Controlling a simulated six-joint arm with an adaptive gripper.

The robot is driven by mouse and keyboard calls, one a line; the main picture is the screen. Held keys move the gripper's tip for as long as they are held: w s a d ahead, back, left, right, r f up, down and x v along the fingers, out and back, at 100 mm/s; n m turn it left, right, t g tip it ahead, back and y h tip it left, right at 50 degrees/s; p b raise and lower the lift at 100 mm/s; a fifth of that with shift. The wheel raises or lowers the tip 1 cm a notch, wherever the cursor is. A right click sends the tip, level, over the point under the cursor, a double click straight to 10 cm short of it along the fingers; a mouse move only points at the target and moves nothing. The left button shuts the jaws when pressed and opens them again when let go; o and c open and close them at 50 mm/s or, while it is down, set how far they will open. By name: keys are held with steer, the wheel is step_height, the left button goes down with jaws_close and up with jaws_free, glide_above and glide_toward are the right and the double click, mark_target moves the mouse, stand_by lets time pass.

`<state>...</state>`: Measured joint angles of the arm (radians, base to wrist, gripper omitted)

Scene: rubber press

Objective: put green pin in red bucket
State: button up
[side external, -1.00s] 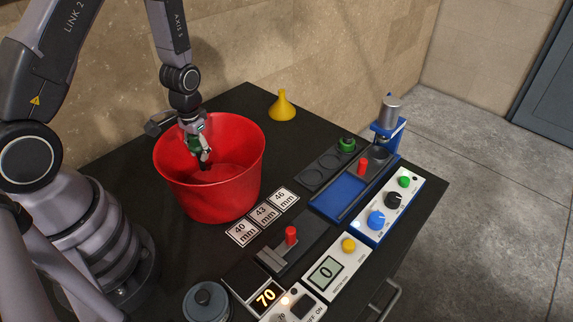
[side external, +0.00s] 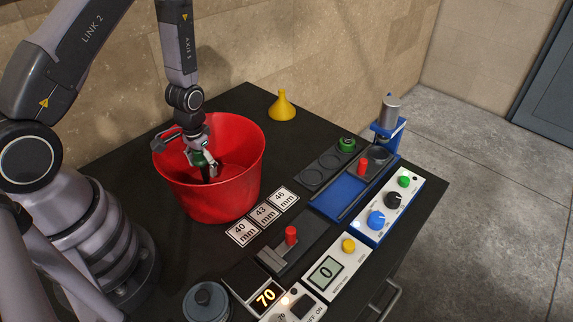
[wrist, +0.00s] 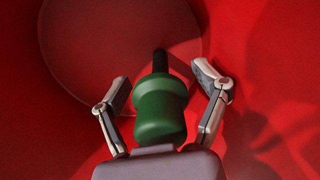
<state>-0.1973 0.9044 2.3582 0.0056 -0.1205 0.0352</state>
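The red bucket (side external: 240,172) stands at the back left of the dark table in the side view. Its red inside wall (wrist: 270,90) fills the wrist view. My gripper (side external: 203,169) is inside the bucket's mouth, pointing down. The green pin (wrist: 160,105), with a thick green body and a thin black end, is between my fingers, its black end away from the wrist. In the wrist view my fingers are spread, with red gaps visible between them and the pin. In the side view the pin is partly hidden by the fingers.
A yellow funnel (side external: 282,106) stands behind the bucket. Tiles marked 40, 43 and 46 mm (side external: 265,216) lie to its right. A blue press (side external: 385,130), a rack with a green piece (side external: 347,144), and control boxes (side external: 335,275) occupy the right and front.

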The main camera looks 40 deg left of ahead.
step_height(320, 180, up, 12)
steer(key=shift+r, duration=0.15)
steer(key=s+d+r+t, duration=0.2)
steer(key=s+r, duration=0.2)
steer(key=r, duration=0.4)
steer(key=s+d+r+m+t, duration=0.1)
steer(key=s+d+r, duration=0.1)
steer(key=s+r, duration=0.3)
steer(key=s+d+r+t, duration=0.1)
steer(key=s+r, duration=0.4)
steer(key=r, duration=0.7)
steer(key=shift+d+m+t, duration=0.4)
steer(key=shift+t, duration=0.4)
